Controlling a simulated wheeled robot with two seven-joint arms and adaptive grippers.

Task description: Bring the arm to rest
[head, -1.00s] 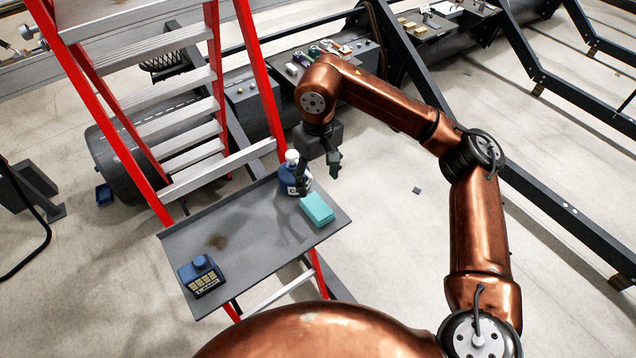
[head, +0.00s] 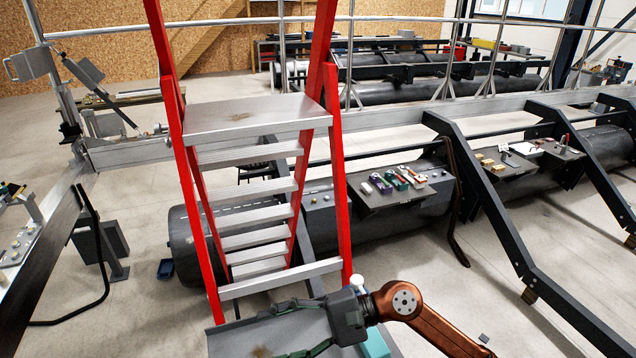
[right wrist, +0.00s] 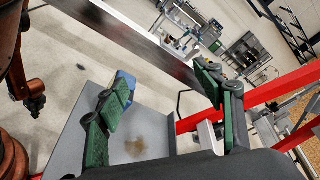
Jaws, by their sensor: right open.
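My right gripper (head: 278,329) reaches in from the lower right in the head view. It is level, points left and hangs over the grey tray (head: 222,342) of the red stepladder (head: 341,180). Its two green fingers are spread with nothing between them; they also show apart in the right wrist view (right wrist: 165,98). The tray's brown stain (right wrist: 136,146) shows beyond the fingers there. A teal block (head: 376,346) and a white bottle cap (head: 357,281) show beside my right wrist; the bottle's body is hidden. My left gripper is not in view.
A blue object (right wrist: 126,84) on the tray is partly hidden behind a finger. Behind the ladder lies a dark pontoon float (head: 185,245) with a shelf of small tools (head: 400,197). Dark slanted beams (head: 500,220) stand to the right.

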